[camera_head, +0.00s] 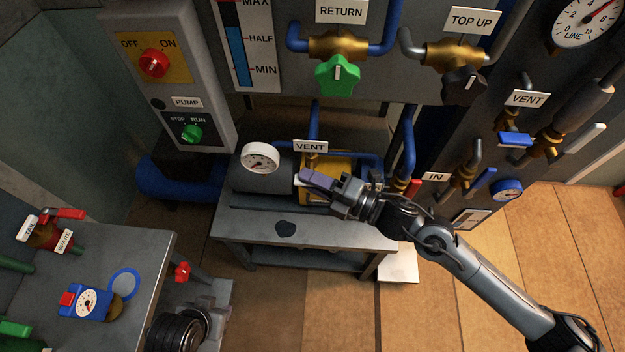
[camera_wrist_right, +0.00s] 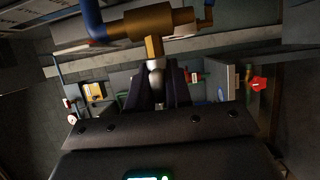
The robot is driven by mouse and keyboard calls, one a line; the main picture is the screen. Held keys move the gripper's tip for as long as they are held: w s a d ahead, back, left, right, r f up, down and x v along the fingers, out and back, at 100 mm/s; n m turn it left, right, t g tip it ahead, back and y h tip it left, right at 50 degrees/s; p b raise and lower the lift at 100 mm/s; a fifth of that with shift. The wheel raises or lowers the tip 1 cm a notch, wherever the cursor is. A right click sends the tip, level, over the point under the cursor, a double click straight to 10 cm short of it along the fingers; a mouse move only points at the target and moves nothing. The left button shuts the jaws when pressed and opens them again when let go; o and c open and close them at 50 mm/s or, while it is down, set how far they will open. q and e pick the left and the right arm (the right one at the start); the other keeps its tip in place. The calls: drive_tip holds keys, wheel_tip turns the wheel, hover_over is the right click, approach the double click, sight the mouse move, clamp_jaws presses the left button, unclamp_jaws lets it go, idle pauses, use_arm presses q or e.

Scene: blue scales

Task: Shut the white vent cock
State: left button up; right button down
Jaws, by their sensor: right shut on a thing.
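The vent cock (camera_head: 311,160) sits behind the middle VENT label (camera_head: 310,146), on the blue pipework above the grey bench. In the right wrist view its brass body (camera_wrist_right: 152,45) rises between my fingers, with a pale rounded piece below it. My right gripper (camera_head: 318,179) reaches in from the right and is shut on the cock's white handle. The fingers (camera_wrist_right: 156,88) cover most of the handle, so its exact angle is hard to tell. My left gripper is not in view.
A round white gauge (camera_head: 260,158) is just left of the cock. A blue pipe (camera_head: 409,145) and the IN label (camera_head: 436,177) stand to the right. Another VENT label (camera_head: 527,98) has a blue handle (camera_head: 514,139) below it. The grey bench (camera_head: 305,232) lies below.

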drive_tip(key=c, duration=1.2)
unclamp_jaws()
